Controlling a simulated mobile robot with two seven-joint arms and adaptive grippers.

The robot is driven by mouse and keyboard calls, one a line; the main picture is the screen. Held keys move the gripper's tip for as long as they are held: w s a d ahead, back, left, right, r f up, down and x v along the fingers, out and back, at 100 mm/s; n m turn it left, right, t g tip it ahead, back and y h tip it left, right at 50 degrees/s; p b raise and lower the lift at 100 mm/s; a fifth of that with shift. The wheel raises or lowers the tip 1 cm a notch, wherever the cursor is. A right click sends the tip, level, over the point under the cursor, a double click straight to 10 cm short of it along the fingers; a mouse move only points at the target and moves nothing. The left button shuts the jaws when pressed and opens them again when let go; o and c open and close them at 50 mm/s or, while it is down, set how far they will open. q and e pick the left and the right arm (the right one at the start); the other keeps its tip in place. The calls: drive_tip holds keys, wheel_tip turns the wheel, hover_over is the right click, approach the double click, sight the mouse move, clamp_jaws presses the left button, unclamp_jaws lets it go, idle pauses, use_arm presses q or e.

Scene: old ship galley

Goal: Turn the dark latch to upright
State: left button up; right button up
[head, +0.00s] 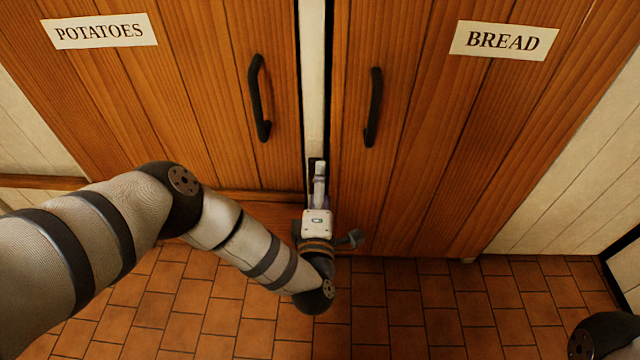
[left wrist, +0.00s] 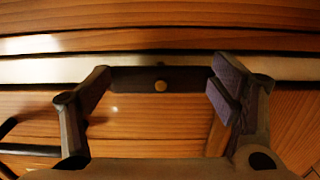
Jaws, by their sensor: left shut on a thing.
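The dark latch (left wrist: 136,80) is a short flat bar with a brass-coloured screw at its middle. In the left wrist view it lies along the pale strip between the doors, parallel to it, so it stands upright or nearly so. My left gripper (left wrist: 162,82) has one finger at each end of the bar and is shut on it. In the head view my left gripper (head: 318,178) is at the low end of the gap between the doors and mostly hides the latch. My right gripper is not in view.
A left door labelled POTATOES (head: 200,90) and a right door labelled BREAD (head: 440,110) flank the pale strip (head: 313,75). Each has a dark handle, the left one (head: 258,100) and the right one (head: 373,108).

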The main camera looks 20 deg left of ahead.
use_arm(q)
drive_tip(key=shift+w+a+r, duration=0.15)
drive_tip(key=shift+w+r, duration=0.05)
drive_tip(key=shift+w, duration=0.05)
drive_tip(key=o, duration=1)
drive_tip(key=shift+o, duration=0.8)
drive_tip(key=shift+f, duration=0.2)
drive_tip(key=shift+s, duration=0.1)
drive_tip(key=v, duration=1.2)
drive_tip(key=shift+r, duration=0.1)
